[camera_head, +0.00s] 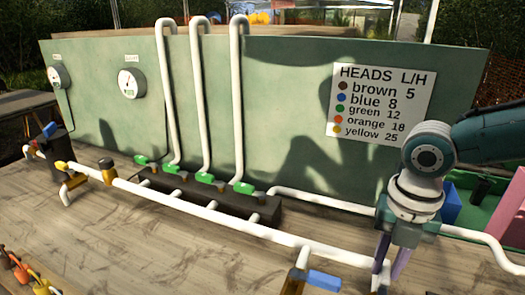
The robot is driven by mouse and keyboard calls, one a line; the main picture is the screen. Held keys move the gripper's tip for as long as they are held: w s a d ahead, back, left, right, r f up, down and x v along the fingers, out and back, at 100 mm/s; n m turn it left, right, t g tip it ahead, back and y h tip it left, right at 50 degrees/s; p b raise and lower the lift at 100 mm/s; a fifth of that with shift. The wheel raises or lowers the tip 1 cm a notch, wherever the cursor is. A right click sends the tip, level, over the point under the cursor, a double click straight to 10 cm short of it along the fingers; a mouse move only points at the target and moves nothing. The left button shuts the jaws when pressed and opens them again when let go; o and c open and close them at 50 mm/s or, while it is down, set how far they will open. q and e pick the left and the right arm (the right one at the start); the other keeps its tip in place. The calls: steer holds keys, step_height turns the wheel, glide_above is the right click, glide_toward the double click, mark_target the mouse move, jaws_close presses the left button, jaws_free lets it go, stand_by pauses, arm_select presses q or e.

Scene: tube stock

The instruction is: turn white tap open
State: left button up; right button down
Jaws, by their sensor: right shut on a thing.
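My right gripper (389,266) comes in from the right and points down at the right end of the white front pipe (240,228). Its fingers are closed around a white upright piece (382,272), which looks like the white tap. The fingers and the frame's bottom edge hide much of it, so how far it is turned does not show. My left gripper is not in view.
A tap with a blue handle (323,280) stands just left of my right gripper. Several green-handled taps (243,188) sit on the dark manifold (155,185). A green panel (290,120) with a sign (380,105) stands behind. A pink block (508,218) is at right.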

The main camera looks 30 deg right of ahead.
mark_target(385, 270)
steer(key=shift+a, duration=0.1)
stand_by(0.4)
steer(key=c, duration=0.8)
jaws_free()
steer(key=shift+o, duration=0.2)
step_height(385, 270, up, 10)
steer(key=shift+p, duration=0.3)
